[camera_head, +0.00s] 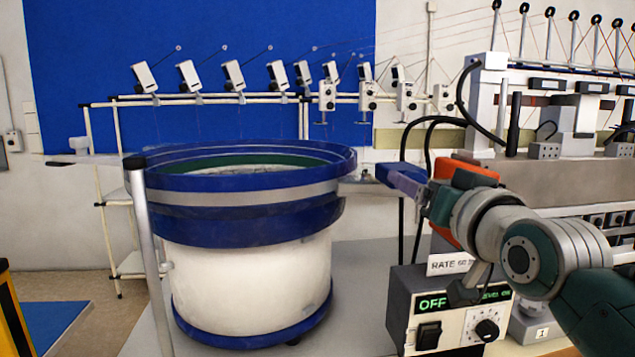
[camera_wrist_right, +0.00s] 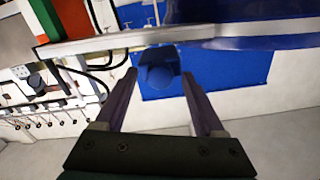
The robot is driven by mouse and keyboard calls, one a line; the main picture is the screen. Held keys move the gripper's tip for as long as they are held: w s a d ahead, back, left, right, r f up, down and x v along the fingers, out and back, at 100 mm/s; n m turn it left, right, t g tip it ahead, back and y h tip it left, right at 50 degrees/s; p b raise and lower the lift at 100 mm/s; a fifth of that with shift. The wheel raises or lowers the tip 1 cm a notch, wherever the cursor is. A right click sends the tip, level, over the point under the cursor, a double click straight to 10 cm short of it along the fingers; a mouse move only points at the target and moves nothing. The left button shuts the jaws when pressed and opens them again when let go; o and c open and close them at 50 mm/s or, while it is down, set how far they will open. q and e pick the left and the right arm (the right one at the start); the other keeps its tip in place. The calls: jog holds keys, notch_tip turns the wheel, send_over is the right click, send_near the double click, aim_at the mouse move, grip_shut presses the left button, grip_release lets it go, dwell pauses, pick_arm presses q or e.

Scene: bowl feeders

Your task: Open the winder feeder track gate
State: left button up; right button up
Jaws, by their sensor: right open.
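The feeder track (camera_wrist_right: 130,42) crosses the right wrist view as a grey bar, joining the blue bowl wall at the right. A dark blue block with a rounded knob (camera_wrist_right: 160,76), which looks like the gate's handle, sits against the track. My right gripper (camera_wrist_right: 160,82) is open, its two fingers pointing at the block, one on each side in the picture; I cannot tell whether they touch it. My left gripper is not in view.
The bowl feeder (camera_head: 250,265), white with blue bands, stands on the grey table. A control box (camera_head: 455,318) showing OFF stands below my right arm. The winder machine (camera_head: 560,172) fills the right side. A metal post (camera_head: 150,255) stands left of the bowl.

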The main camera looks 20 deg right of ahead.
jog(key=shift+s, duration=0.1)
jog(key=b+v, duration=0.2)
jog(key=v, duration=0.7)
jog(key=shift+s, duration=0.4)
jog(key=shift+a, duration=0.1)
